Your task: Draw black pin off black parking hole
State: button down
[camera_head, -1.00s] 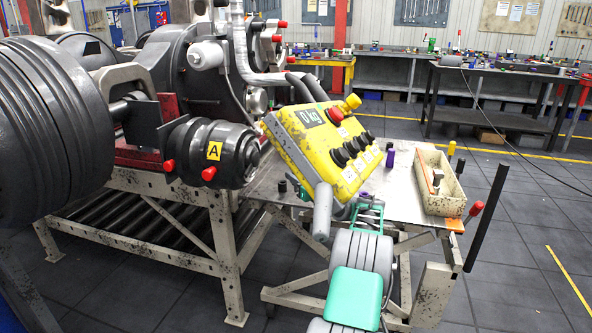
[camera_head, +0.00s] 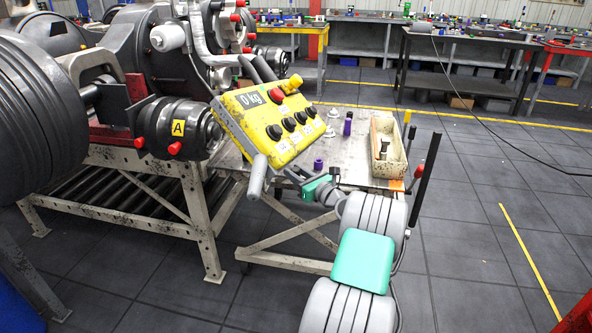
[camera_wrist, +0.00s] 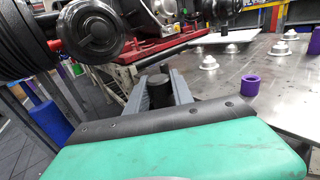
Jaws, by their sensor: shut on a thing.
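My gripper (camera_wrist: 157,92) is shut on the black pin (camera_wrist: 157,84), a dark upright cylinder held between the two grey fingers in the wrist view. In the head view my gripper (camera_head: 296,176) is at the left front edge of the metal table (camera_head: 352,158), below the yellow console. The pin's lower end is hidden by the fingers and my gripper's body. I cannot make out the black parking hole in either view, nor tell whether the pin is clear of it.
The yellow console (camera_head: 268,122) hangs close above my gripper. A purple sleeve (camera_head: 318,164), another purple piece (camera_head: 348,126) and pale metal sockets (camera_head: 330,132) stand on the table. A cream bin (camera_head: 388,150) is at the right. Large axle hubs (camera_head: 178,128) stand at the left.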

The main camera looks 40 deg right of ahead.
aim_at(295, 169)
jog(key=shift+r+p, duration=2.2)
jog(key=shift+r, duration=0.1)
